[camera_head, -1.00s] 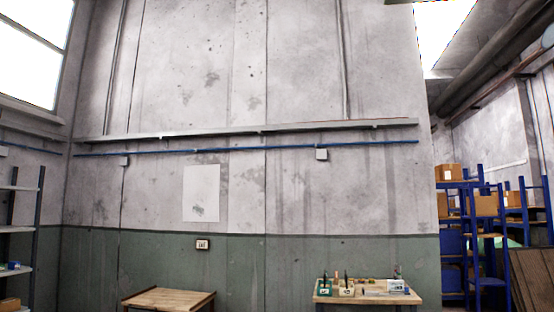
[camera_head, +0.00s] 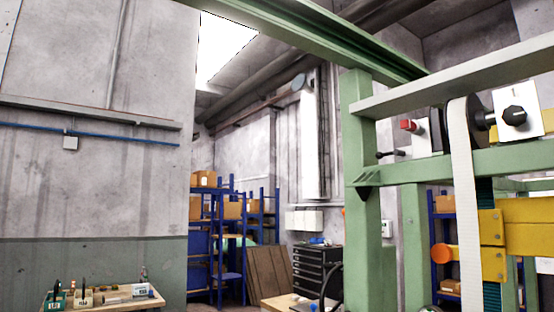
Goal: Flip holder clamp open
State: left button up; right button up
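A green-framed machine (camera_head: 362,200) fills the right side of the head view. A white plate with a black knob (camera_head: 514,116) and a red knob (camera_head: 408,125) sit above. I cannot tell which part is the holder clamp or whether it is open or shut. Neither of my grippers is in view.
A wooden table with several small items (camera_head: 101,297) stands at the lower left. Blue shelving with boxes (camera_head: 229,208) and a black drawer cabinet (camera_head: 316,268) stand behind. A wooden tabletop (camera_head: 290,303) shows at the bottom middle. The machine's green upright stands close on the right.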

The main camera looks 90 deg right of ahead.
aim_at(379, 155)
jog(key=z, duration=3.45)
